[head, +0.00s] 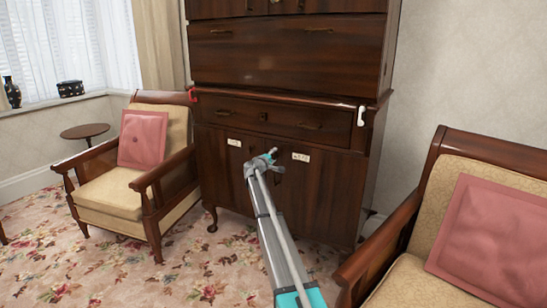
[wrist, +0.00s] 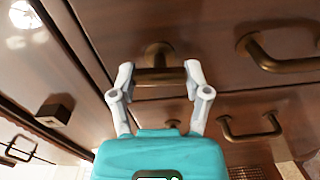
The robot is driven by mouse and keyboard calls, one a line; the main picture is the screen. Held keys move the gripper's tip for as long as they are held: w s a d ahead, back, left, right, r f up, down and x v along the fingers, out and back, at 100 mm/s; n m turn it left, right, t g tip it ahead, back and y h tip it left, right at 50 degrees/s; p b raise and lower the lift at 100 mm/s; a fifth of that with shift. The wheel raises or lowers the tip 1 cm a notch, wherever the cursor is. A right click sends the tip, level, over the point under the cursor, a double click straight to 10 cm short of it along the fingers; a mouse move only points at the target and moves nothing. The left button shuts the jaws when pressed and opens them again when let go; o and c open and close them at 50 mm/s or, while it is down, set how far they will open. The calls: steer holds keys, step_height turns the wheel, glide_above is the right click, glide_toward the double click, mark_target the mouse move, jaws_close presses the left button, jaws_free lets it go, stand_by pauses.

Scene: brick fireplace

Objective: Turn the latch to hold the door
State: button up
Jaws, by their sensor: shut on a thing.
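A dark wooden cabinet stands against the wall, with two lower doors (head: 325,195) under a drawer. My gripper (head: 265,158) is in front of these doors, near the seam between them. In the wrist view, a brass latch (wrist: 160,75) with a short bar on a round mount sits on dark wood. The two pale fingers of my gripper (wrist: 159,82) are at either end of the bar, shut on it. The bar lies nearly level across the wrist picture. In the head view, my gripper hides the latch. The doors look closed.
White labels (head: 300,157) sit on the doors. A red hook (head: 192,94) and a white hook (head: 361,115) are at the cabinet's sides. Brass handles (wrist: 283,50) are close by in the wrist view. Armchairs stand left (head: 112,195) and right (head: 375,250); floral carpet lies between.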

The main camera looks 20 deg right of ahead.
steer(key=shift+d+n, duration=0.1)
steer(key=shift+n, duration=0.5)
steer(key=o, duration=1.2)
steer(key=shift+c, duration=0.2)
steer(key=v, duration=1.2)
